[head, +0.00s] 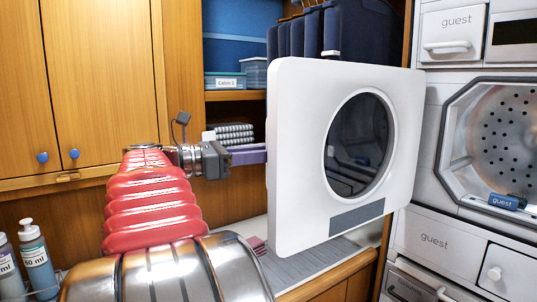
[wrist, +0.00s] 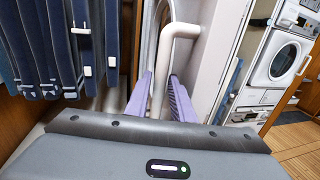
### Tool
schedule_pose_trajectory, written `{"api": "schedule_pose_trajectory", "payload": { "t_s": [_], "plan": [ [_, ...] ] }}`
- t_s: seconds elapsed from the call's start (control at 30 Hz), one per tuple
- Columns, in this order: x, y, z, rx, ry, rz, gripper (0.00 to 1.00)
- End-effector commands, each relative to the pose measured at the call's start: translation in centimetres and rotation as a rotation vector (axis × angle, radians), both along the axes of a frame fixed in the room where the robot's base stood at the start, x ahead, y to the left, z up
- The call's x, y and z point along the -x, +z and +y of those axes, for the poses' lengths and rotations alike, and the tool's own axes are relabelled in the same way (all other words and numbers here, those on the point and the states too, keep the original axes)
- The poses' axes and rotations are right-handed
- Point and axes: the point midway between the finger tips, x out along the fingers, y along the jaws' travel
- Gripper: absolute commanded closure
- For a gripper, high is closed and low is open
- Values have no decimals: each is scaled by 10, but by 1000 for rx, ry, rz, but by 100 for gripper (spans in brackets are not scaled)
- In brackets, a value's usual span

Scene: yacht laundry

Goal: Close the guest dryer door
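The guest dryer door (head: 300,170) is a white panel with a round dark window. It stands wide open, swung out to the left of the guest dryer (head: 440,120), whose drum opening is uncovered. My gripper (head: 250,153), with purple fingers, is at the door's far left edge, and the door partly hides the fingertips. In the wrist view the door handle (wrist: 180,30), a white curved bar, runs down between the two fingers of my gripper (wrist: 161,85). I cannot tell whether the fingers press on it.
Dark blue garments (head: 355,28) hang behind the door. Wooden cupboards (head: 100,80) stand at left, bottles (head: 37,262) at lower left. A grey ribbed surface (head: 310,270) lies below the door.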

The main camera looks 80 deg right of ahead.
Motion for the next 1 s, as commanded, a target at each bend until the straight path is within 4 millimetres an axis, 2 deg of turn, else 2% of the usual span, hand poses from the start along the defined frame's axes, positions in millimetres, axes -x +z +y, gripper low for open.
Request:
{"api": "schedule_pose_trajectory", "payload": {
  "t_s": [0.37, 0.67, 1.0],
  "plan": [
    [4, 0, -3, 0, 1, 0, 78],
    [4, 0, -3, 0, 1, 0, 99],
    [4, 0, -3, 0, 1, 0, 100]
  ]
}}
